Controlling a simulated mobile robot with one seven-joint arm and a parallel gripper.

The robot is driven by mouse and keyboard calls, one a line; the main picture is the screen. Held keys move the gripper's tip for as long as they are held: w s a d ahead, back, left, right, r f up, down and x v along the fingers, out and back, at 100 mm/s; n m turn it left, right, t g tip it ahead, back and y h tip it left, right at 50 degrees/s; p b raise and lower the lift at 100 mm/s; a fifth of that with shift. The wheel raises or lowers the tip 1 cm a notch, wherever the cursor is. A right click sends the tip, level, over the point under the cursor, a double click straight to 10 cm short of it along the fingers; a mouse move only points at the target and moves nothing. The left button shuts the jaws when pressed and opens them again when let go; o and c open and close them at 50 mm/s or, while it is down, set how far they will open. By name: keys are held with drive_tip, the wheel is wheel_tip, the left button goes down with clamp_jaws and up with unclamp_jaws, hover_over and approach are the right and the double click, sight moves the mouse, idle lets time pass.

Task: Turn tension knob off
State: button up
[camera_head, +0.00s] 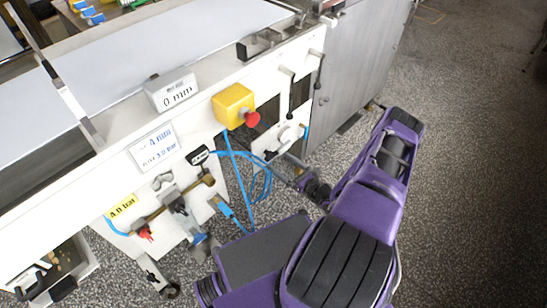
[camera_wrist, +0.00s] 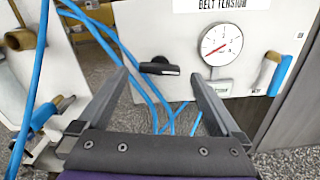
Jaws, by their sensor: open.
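The black tension knob (camera_wrist: 160,67) sits on a white panel below and left of the "BELT TENSION" label (camera_wrist: 222,4) in the wrist view. A round white pressure gauge (camera_wrist: 221,45) with a red needle is to the right of the knob. My gripper (camera_wrist: 160,75) is open and empty, with one finger on each side of the knob in the picture. I cannot tell how far the tips are from it. In the head view my gripper (camera_head: 292,172) is near the machine's lower front, and the knob is hard to make out.
Blue hoses (camera_wrist: 120,45) run down left of the knob and pass between my fingers in the picture. A blue-handled valve (camera_wrist: 278,75) is at the right. A red stop button on a yellow box (camera_head: 233,105) is above the hoses. Open floor (camera_head: 470,150) lies to the right.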

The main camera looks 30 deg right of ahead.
sight(274, 157)
drive_tip(key=shift+x, duration=2.15)
drive_tip(key=shift+c, duration=0.3)
drive_tip(key=c, duration=1.2)
